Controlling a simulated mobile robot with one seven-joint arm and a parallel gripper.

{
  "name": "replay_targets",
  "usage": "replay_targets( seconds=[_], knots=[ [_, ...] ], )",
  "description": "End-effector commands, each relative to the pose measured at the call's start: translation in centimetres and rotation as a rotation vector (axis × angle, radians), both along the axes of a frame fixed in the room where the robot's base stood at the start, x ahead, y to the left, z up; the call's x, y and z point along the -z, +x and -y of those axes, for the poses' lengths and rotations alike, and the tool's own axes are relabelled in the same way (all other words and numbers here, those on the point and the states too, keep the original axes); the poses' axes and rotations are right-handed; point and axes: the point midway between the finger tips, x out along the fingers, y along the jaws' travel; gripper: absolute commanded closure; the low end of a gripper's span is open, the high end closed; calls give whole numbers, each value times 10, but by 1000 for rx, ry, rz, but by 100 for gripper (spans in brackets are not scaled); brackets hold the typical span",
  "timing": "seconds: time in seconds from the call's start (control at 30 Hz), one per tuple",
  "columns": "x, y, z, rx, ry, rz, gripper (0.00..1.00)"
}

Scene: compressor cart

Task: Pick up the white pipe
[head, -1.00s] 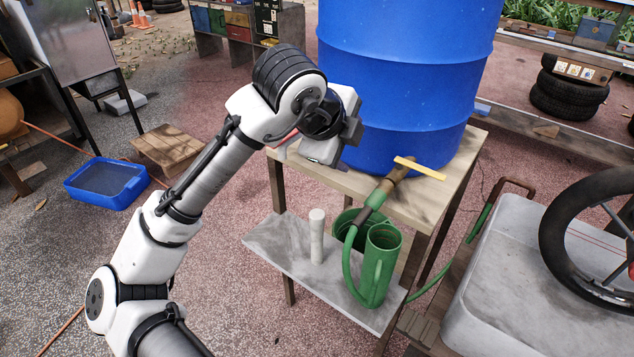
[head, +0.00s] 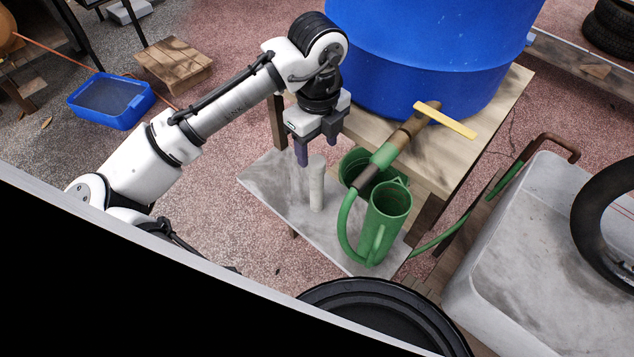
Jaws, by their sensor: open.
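The white pipe (head: 316,184) stands upright on the lower grey shelf (head: 272,178) of a wooden stand, in the head view. It is a pale, slim cylinder. My gripper (head: 317,158) points down just above and around the height of the pipe's top, with its fingers apart. One finger shows to the left of the pipe; the other is near the right side of its top. I cannot tell whether the fingers touch the pipe. The gripper holds nothing that I can see.
Green watering cans (head: 388,220) stand close to the right of the pipe. A tap with a yellow handle (head: 445,119) and a blue barrel (head: 420,60) are above, on the wooden top (head: 490,120). The shelf's left part is clear.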

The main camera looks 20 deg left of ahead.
Motion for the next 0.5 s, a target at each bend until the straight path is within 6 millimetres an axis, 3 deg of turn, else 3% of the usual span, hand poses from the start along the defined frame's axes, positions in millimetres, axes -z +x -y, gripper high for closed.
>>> replay_targets(
  seconds=[0.27, 0.5],
  knots=[
    [22, -1, -1, -2, -1, 0, 42],
    [56, -2, -1, -1, -1, 0, 42]
  ],
)
